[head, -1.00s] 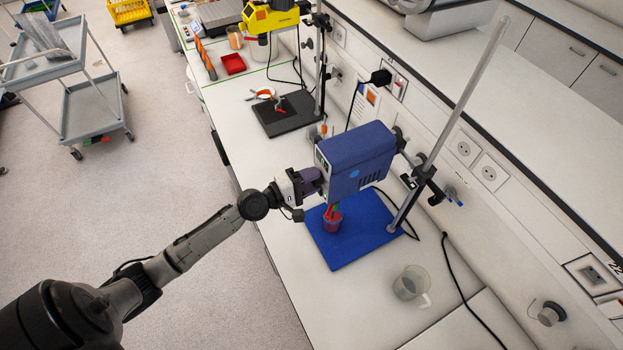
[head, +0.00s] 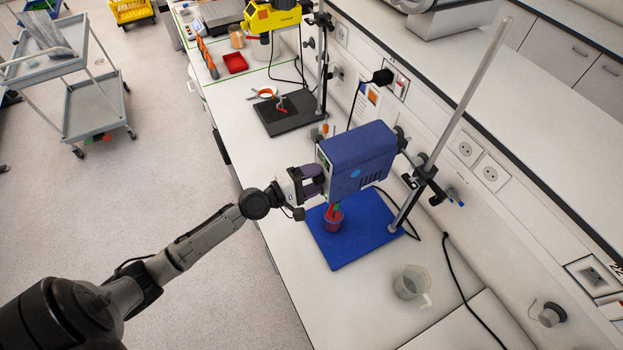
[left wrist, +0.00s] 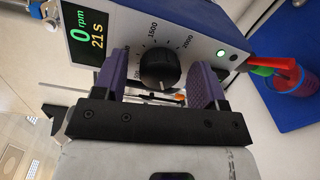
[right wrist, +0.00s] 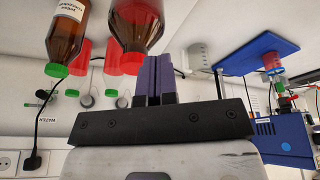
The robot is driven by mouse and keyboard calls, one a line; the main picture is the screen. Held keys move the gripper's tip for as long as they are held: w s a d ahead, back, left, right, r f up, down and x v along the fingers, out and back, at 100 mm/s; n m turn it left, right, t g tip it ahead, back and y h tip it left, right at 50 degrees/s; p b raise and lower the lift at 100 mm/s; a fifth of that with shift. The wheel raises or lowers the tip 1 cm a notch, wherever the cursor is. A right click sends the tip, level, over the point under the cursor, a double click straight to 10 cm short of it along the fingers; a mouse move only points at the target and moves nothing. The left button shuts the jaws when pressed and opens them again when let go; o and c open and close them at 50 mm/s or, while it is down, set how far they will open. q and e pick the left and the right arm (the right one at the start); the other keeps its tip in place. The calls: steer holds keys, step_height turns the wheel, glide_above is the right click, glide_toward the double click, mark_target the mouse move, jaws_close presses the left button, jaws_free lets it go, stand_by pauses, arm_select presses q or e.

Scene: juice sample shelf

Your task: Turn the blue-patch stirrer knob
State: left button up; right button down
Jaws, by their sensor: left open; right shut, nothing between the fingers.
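The blue-patch stirrer is a blue motor box (head: 355,150) with a round light-blue patch on its side, on a stand over a blue base (head: 350,245). Its black knob (left wrist: 159,68) shows in the left wrist view on a front panel with a dial scale. The display beside it (left wrist: 84,40) reads 0 rpm and 21 s. My left gripper (head: 315,181) is at this panel; its purple fingers (left wrist: 160,78) are open, one on each side of the knob, with gaps showing. My right gripper (right wrist: 155,78) is shut and empty, away from the stirrer, and outside the head view.
A clear beaker (head: 410,283) stands nearby on the bench. A yellow stirrer (head: 270,17) is farther back.

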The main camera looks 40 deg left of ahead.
arm_select(q)
steer(key=shift+s, duration=0.1)
steer(key=b+v, duration=0.6)
steer(key=v, duration=0.7)
steer(key=shift+s, duration=0.25)
steer(key=shift+a+r, duration=0.1)
steer(key=shift+a, duration=0.05)
